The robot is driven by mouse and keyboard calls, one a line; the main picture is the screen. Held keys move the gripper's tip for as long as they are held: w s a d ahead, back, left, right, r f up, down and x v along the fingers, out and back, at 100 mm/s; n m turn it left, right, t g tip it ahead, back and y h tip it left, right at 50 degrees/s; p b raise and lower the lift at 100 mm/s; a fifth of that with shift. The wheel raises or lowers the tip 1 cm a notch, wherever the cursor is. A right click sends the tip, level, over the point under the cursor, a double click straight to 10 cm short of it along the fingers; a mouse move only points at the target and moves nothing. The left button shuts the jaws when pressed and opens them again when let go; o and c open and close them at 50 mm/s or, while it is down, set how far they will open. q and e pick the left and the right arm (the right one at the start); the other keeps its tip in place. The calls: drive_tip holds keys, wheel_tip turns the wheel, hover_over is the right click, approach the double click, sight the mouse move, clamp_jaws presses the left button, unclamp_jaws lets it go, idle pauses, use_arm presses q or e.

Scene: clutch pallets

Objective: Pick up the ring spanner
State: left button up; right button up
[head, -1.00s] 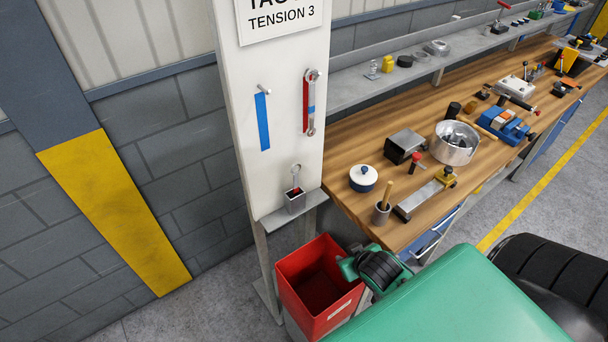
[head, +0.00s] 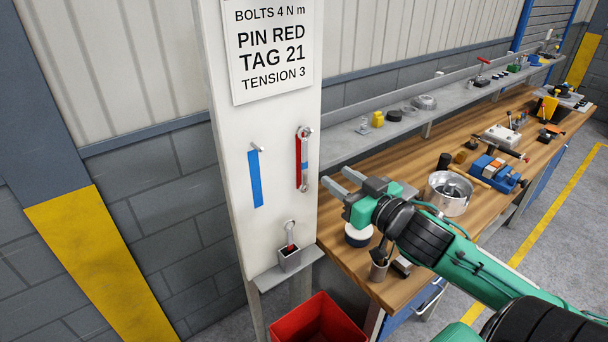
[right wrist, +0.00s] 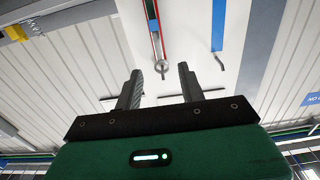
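The ring spanner (head: 305,152) is silver with a blue band. It hangs upright from a peg on the white board, in front of a red strip (head: 298,160). My right gripper (head: 340,181) is open and empty, just right of the spanner's lower end in the head view, fingers pointing left toward the board. In the right wrist view the spanner (right wrist: 162,66) shows beyond the open fingers (right wrist: 160,80), its ring end above the gap between them and apart from them. My left gripper is not in view.
A blue strip (head: 255,178) hangs below a second peg. A small grey holder (head: 290,259) is fixed low on the board (head: 230,150). A red bin (head: 315,318) stands below. The wooden bench (head: 415,283) carries a lidded pot, a metal bowl (head: 449,194) and tools.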

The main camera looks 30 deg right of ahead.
sight(305, 153)
drive_tip(key=w, duration=0.7)
drive_tip(key=shift+w+a+r, duration=0.15)
drive_tip(key=shift+w+r, duration=0.05)
drive_tip(key=shift+w, duration=0.1)
drive_tip(key=w+p, duration=0.1)
drive_tip(key=w, duration=0.2)
drive_tip(key=shift+f+p, duration=0.1)
drive_tip(key=shift+p, duration=0.3)
drive_tip(key=shift+w+a+f, duration=0.1)
drive_tip(key=shift+w+f, duration=0.1)
drive_tip(key=shift+w, duration=0.35)
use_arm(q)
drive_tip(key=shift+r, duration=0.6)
use_arm(e)
drive_tip(key=shift+c, duration=0.2)
clamp_jaws()
